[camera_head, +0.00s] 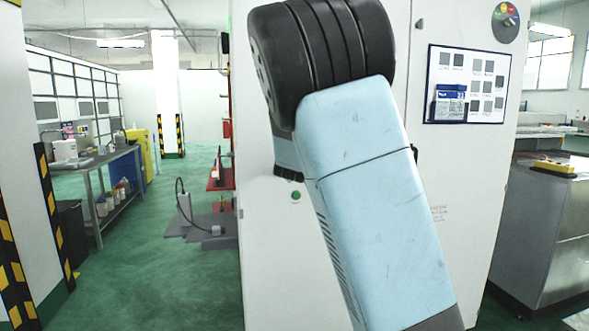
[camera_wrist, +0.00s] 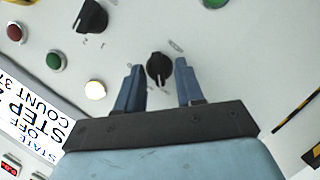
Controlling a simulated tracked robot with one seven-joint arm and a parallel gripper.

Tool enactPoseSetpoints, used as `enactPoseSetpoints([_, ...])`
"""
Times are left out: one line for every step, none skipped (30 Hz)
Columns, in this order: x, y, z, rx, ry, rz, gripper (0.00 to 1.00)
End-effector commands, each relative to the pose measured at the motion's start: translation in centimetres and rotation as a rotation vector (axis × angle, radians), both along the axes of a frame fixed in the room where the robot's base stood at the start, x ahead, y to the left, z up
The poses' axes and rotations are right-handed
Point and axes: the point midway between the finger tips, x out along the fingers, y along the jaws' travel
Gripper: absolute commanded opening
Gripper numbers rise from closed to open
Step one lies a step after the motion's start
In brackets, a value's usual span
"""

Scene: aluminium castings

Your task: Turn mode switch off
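In the wrist view a black rotary switch (camera_wrist: 159,68) sits on a pale panel, its pointer roughly upright in the picture. My gripper (camera_wrist: 159,63) is open, with one blue finger on each side of this switch and a gap showing at both sides. A second black rotary switch (camera_wrist: 90,17) is at the upper left of that view, clear of the fingers. The small labels beside the switches are too blurred to read, so I cannot tell which is the mode switch. In the head view my arm covers the switches and most of the gripper.
Near the switches are a red button (camera_wrist: 14,32), a green button (camera_wrist: 54,60) and a bright white lamp (camera_wrist: 95,90). A display (camera_wrist: 35,125) reads STATE OFF. In the head view a white cabinet (camera_head: 460,170) fills the front; open floor (camera_head: 160,270) lies left.

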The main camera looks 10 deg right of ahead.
Motion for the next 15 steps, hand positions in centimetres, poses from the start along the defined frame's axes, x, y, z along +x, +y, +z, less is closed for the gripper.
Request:
enactPoseSetpoints([-0.2, 0.1, 0.1, 0.001, -0.001, 0.000, 0.37])
enactPoseSetpoints([-0.3, 0.2, 0.1, 0.001, -0.001, 0.000, 0.37])
enactPoseSetpoints([-0.5, 0.3, 0.2, 0.001, -0.001, 0.002, 0.37])
enactPoseSetpoints([-0.7, 0.4, 0.2, 0.001, -0.001, 0.002, 0.37])
enactPoseSetpoints([-0.9, 0.4, 0.3, 0.000, -0.001, 0.003, 0.37])
enactPoseSetpoints([-1.1, 0.5, 0.4, -0.001, -0.001, 0.003, 0.37])
enactPoseSetpoints([-1.3, 0.6, 0.4, -0.001, -0.001, 0.003, 0.37])
enactPoseSetpoints([-1.5, 0.6, 0.5, 0.000, -0.001, 0.003, 0.37])
enactPoseSetpoints([-1.8, 0.7, 0.5, 0.001, -0.001, 0.002, 0.37])
enactPoseSetpoints([-2.0, 0.8, 0.6, 0.002, 0.000, 0.002, 0.37])
enactPoseSetpoints([-2.2, 0.8, 0.6, 0.001, -0.001, 0.003, 0.37])
enactPoseSetpoints([-2.4, 0.8, 0.7, 0.002, 0.000, 0.002, 0.37])
enactPoseSetpoints([-2.6, 1.0, 0.7, 0.001, -0.001, 0.003, 0.37])
enactPoseSetpoints([-2.7, 1.0, 0.8, 0.001, -0.002, 0.003, 0.37])
enactPoseSetpoints([-2.9, 1.1, 0.9, 0.001, -0.001, 0.002, 0.37])
